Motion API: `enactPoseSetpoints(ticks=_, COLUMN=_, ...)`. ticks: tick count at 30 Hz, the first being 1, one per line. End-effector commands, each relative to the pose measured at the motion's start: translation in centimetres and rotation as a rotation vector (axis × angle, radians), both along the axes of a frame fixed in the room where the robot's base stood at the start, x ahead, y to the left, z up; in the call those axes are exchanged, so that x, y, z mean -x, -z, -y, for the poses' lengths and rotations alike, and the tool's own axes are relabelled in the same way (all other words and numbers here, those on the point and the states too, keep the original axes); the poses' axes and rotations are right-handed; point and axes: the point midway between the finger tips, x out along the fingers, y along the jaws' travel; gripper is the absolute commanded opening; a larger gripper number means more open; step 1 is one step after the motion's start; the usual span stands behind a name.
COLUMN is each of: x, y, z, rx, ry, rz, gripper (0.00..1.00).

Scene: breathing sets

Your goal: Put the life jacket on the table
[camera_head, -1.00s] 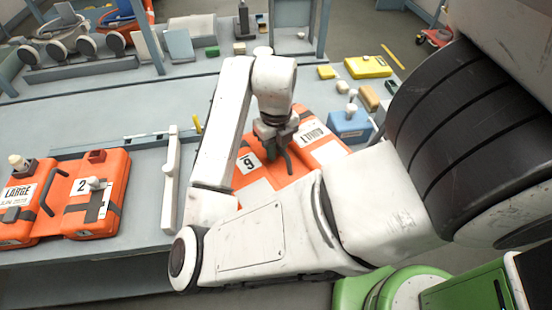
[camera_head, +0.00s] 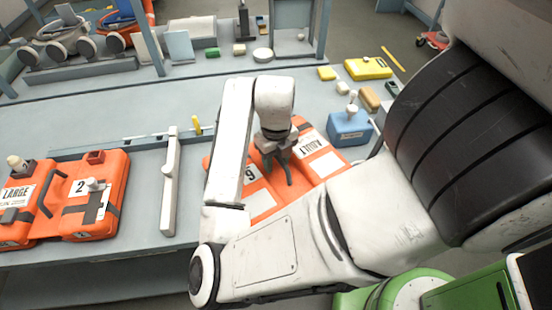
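An orange life jacket (camera_head: 305,163) with white ADULT and number panels lies under my arm at the middle of the picture. My forearm hides part of its left side and front. My gripper (camera_head: 279,176) points down at the middle of the jacket, at the dark handle between its two halves. The dark fingers and handle overlap, so the grip itself is hard to see; the jacket has shifted together with the gripper. The jacket appears at or just above the grey-blue table (camera_head: 145,155).
Another orange jacket (camera_head: 68,212), marked LARGE and 2, lies at the left. A white bar (camera_head: 169,190) stands between the two jackets. A blue box (camera_head: 349,126) and yellow case (camera_head: 368,68) are to the right. Bare table lies behind the jackets.

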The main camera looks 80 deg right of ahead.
Motion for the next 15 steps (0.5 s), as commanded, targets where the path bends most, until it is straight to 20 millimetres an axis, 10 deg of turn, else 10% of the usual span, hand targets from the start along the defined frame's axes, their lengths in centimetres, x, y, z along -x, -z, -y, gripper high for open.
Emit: enactPoseSetpoints(ticks=15, x=-0.1, y=-2.8, z=0.1, rx=0.001, ry=0.003, rz=0.005, gripper=0.45)
